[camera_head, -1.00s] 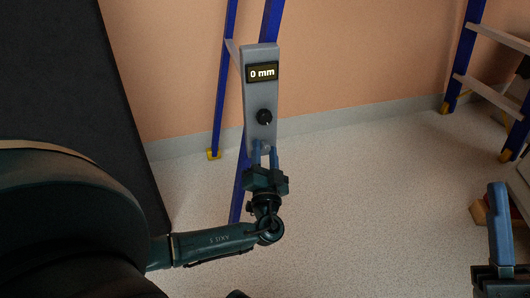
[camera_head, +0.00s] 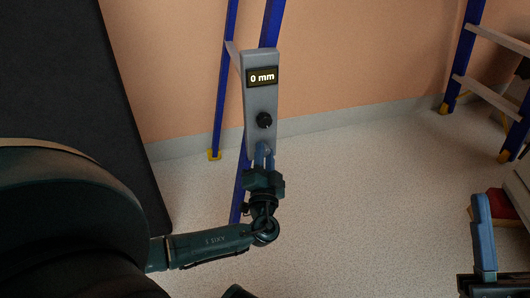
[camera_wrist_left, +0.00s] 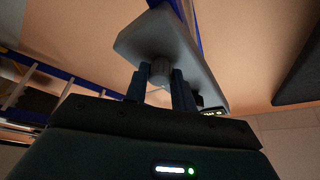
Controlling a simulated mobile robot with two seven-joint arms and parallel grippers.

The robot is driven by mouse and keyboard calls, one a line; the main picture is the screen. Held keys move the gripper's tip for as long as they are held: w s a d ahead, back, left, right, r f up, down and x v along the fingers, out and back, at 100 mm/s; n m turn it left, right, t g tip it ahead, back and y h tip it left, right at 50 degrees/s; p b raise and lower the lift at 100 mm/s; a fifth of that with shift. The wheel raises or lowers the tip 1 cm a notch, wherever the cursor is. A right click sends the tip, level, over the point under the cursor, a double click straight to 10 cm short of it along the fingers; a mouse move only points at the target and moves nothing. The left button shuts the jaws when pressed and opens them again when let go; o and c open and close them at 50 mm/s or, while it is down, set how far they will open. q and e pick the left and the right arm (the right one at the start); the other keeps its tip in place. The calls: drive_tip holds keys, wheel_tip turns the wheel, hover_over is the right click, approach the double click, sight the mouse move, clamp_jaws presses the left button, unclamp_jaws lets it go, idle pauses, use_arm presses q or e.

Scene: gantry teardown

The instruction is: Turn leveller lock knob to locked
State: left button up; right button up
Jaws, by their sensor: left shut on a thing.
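A grey upright panel (camera_head: 260,92) in the head view has a lit display (camera_head: 262,77) reading 0 mm and a black round knob (camera_head: 264,120) on its front. My left gripper (camera_head: 264,150) is at the panel's lower end, below the black knob. In the left wrist view its two fingers are shut on a grey ribbed knob (camera_wrist_left: 160,71) that sticks out of the panel's underside (camera_wrist_left: 160,38). Its lock setting cannot be read. A blue finger of my right gripper (camera_head: 484,235) shows at the lower right; whether it is open is unclear.
A blue ladder leg (camera_head: 225,85) stands behind the panel, and another blue ladder (camera_head: 463,60) is at the right. A dark board (camera_head: 75,85) stands at the left. A red block (camera_head: 498,203) is near my right gripper. The speckled floor (camera_head: 360,190) between is clear.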

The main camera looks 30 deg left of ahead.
use_arm(q)
drive_tip(key=shift+r+m+g+h+p, duration=0.15)
drive_tip(key=shift+m+g+h+p, duration=0.55)
drive_tip(key=shift+m+p, duration=2)
drive_tip(key=shift+r+m+g+h+p, duration=0.1)
drive_tip(key=shift+m+g+h+p, duration=0.55)
drive_tip(key=shift+m+p, duration=2.05)
drive_tip(key=shift+r+m+g+h+p, duration=0.2)
drive_tip(key=shift+m+g+p, duration=0.95)
drive_tip(key=shift+m+p, duration=1.55)
use_arm(e)
wheel_tip(320, 180, down, 6)
drive_tip(key=s+d+m+g+h, duration=0.1)
drive_tip(key=d+m+g+h, duration=0.1)
drive_tip(key=m+g+h, duration=0.3)
drive_tip(key=shift+s+d+f+m+g+h+p, duration=0.25)
drive_tip(key=shift+m+g+h+p, duration=0.4)
drive_tip(key=shift+h, duration=1.65)
use_arm(q)
drive_tip(key=shift+f+n, duration=0.1)
drive_tip(key=shift+n, duration=0.3)
use_arm(e)
drive_tip(key=shift+f, duration=0.1)
use_arm(q)
drive_tip(key=o, duration=1)
